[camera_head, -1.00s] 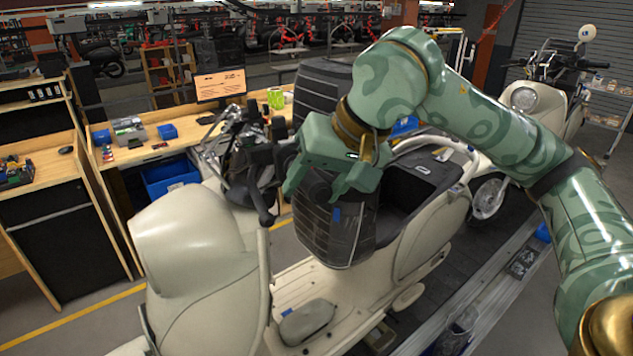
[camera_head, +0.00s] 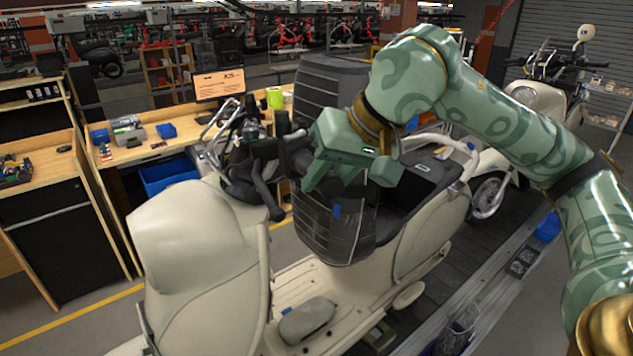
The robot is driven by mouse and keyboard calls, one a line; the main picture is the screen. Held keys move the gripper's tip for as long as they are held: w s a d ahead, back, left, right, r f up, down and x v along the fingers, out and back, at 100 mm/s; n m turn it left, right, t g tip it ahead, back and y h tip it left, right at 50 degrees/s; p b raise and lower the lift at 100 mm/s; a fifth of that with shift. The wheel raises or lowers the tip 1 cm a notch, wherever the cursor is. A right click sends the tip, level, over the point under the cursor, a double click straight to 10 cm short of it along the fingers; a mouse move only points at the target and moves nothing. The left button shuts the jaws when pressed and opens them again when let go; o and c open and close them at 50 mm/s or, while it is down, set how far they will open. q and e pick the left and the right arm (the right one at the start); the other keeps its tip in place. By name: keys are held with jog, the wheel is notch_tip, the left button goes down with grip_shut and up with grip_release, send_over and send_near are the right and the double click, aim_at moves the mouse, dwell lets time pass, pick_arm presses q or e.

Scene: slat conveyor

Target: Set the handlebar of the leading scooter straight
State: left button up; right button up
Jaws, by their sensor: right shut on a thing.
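The leading cream scooter (camera_head: 205,250) stands in the foreground with its front shield to the left. Its dark handlebar (camera_head: 262,150) is above the shield, with levers and cables around it. My right gripper (camera_head: 338,176) comes in from the right and is shut on the handlebar's near end, by the black grip (camera_head: 297,156). Its fingers and palm hide part of that grip. The handlebar looks turned, its near end swung back toward the seat. My left gripper is not in view.
A second cream scooter (camera_head: 535,98) stands behind at right on the slat conveyor (camera_head: 455,262). A wooden workbench (camera_head: 150,150) with blue bins lies to the left. The floor between bench and scooter is clear.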

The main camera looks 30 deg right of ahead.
jog(key=shift+s+d+f+n+b, duration=0.15)
jog(key=shift+d+f+b, duration=0.15)
jog(key=shift+d, duration=0.15)
jog(key=shift+s+d+f+n+b, duration=0.15)
jog(key=shift+d+f+b, duration=0.15)
jog(key=shift+d, duration=0.15)
jog(key=shift+d+f+b, duration=0.4)
jog(key=shift+d+b, duration=0.05)
jog(key=d+b, duration=0.1)
jog(key=d+f+n+y+b, duration=0.1)
jog(key=shift+s+d+f, duration=0.1)
jog(key=shift+s+d, duration=0.05)
jog(key=shift+d, duration=0.15)
